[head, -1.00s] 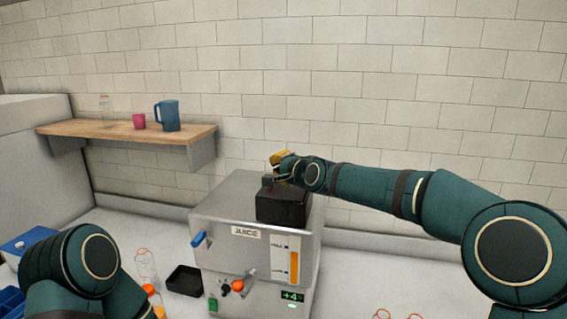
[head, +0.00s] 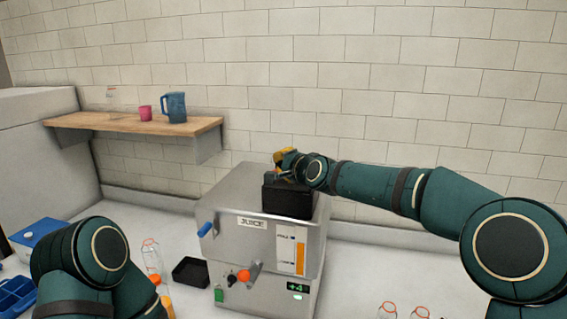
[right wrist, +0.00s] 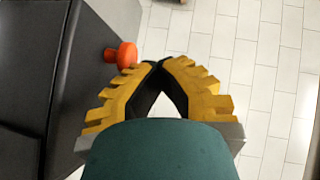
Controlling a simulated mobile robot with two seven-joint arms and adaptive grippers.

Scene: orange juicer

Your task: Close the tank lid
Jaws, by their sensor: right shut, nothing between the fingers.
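The juicer (head: 235,262) is a silver box with a JUICE label, standing on the white counter. A black box-shaped part (head: 288,202) sits on its top. My right gripper (head: 284,155) is just above and behind this part, with its yellow fingers partly hidden by my wrist. In the right wrist view the yellow fingers (right wrist: 159,64) are shut and empty. A dark panel (right wrist: 45,70) fills the left there, with an orange knob (right wrist: 122,54) beside the fingertips. I cannot tell whether they touch, or how far the lid stands open.
A black tray (head: 190,272) and bottles (head: 152,257) are left of the juicer. More bottles (head: 387,310) are at front right. The counter right of the juicer is mostly clear.

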